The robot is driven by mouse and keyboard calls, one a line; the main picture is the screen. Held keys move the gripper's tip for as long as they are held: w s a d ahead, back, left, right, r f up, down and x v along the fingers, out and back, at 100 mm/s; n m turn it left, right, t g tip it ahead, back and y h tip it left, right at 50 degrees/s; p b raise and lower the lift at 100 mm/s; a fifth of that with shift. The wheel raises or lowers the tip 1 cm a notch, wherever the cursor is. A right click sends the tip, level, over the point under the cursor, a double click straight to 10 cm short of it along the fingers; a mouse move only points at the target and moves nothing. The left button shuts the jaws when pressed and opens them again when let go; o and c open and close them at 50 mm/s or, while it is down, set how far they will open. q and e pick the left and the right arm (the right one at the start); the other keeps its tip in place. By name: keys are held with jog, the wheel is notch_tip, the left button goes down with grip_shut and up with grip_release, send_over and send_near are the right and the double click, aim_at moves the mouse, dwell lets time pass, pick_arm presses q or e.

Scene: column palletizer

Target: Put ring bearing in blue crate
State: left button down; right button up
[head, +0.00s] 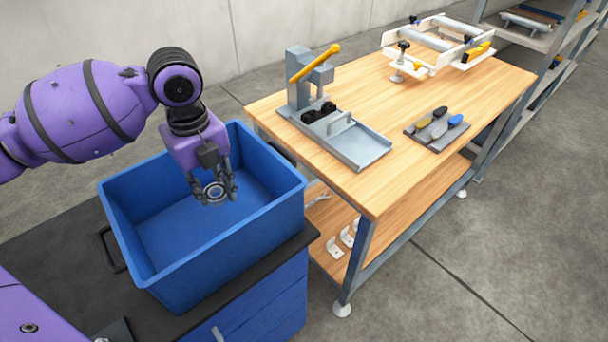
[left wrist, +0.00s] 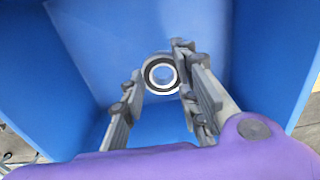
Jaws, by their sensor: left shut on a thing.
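The ring bearing (left wrist: 149,84) is a small metal ring with a dark band. My left gripper (head: 214,192) is shut on it, with one finger on each side, and the bearing also shows between the fingertips in the head view (head: 213,191). The gripper points down over the blue crate (head: 285,197), and the blue crate walls and floor fill the left wrist view (left wrist: 262,60). The crate is open at the top, and its visible floor is bare. How high the bearing hangs above the floor is hard to tell. My right gripper is not in view.
The crate stands on a black-topped blue cabinet (head: 270,300). To its right is a wooden workbench (head: 390,185) with a grey press (head: 318,100), a tool tray (head: 437,130) and a white fixture (head: 437,45). White brackets (head: 345,238) lie on the bench's lower shelf.

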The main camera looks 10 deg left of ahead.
pick_arm(q)
send_over(226, 222)
notch_tip(226, 222, down, 4)
jog(key=shift+w+f, duration=0.1)
jog(key=shift+f, duration=2.7)
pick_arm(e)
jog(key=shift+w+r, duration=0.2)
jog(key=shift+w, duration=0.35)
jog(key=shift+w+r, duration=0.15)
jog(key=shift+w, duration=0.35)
pick_arm(q)
jog(key=c, duration=1.3)
grip_release()
jog(key=shift+f, duration=0.15)
jog(key=shift+c, duration=0.2)
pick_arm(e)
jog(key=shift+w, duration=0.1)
pick_arm(q)
notch_tip(226, 222, up, 12)
jog(key=shift+r, duration=0.2)
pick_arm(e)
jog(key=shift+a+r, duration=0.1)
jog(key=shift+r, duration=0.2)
